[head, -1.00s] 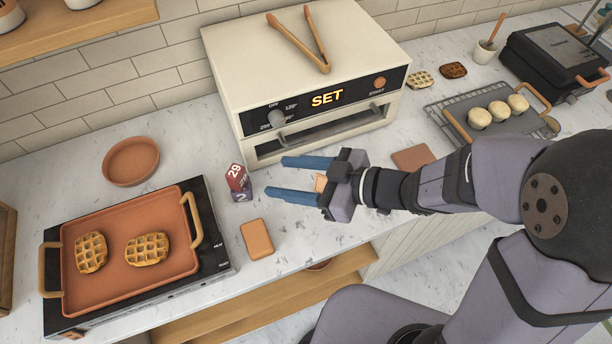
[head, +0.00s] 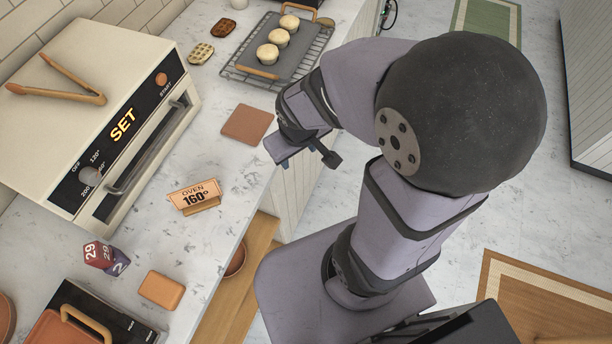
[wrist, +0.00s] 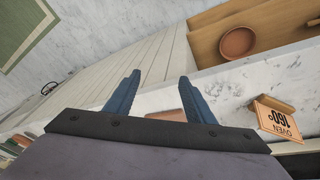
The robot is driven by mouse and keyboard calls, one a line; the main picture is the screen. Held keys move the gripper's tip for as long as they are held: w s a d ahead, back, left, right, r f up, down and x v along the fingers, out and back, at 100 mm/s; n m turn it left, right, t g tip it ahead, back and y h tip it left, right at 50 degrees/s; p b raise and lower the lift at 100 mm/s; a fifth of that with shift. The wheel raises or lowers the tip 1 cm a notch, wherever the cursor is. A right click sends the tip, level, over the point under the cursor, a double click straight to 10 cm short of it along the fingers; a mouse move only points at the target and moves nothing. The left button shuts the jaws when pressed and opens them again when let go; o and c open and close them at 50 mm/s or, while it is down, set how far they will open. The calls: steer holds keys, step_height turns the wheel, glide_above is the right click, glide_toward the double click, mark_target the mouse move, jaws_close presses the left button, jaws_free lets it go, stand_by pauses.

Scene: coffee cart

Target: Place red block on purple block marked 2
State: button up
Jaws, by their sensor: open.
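The red block (head: 96,254), marked 29, rests on top of the purple block (head: 119,266), marked 2. The pair stands on the counter in front of the oven, at the lower left of the head view. My gripper (wrist: 160,76) is open and empty in the wrist view, with its two blue fingers apart. In the head view it is past the counter's front edge, well to the right of the blocks, and its fingers are mostly hidden by my wrist. The blocks are not in the wrist view.
A sign reading OVEN 160° (head: 194,195) stands on the counter between the blocks and my gripper. The cream oven (head: 110,60) is at the back, with wooden tongs (head: 62,83) on top. A brown square mat (head: 247,124) and a wire rack (head: 306,58) lie farther right.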

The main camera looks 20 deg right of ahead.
steer(key=s+m+g, duration=0.2)
steer(key=s+g, duration=0.1)
steer(key=s, duration=0.4)
steer(key=shift+a+y, duration=0.25)
steer(key=shift+y, duration=0.15)
steer(key=shift+r, duration=0.1)
stand_by(0.5)
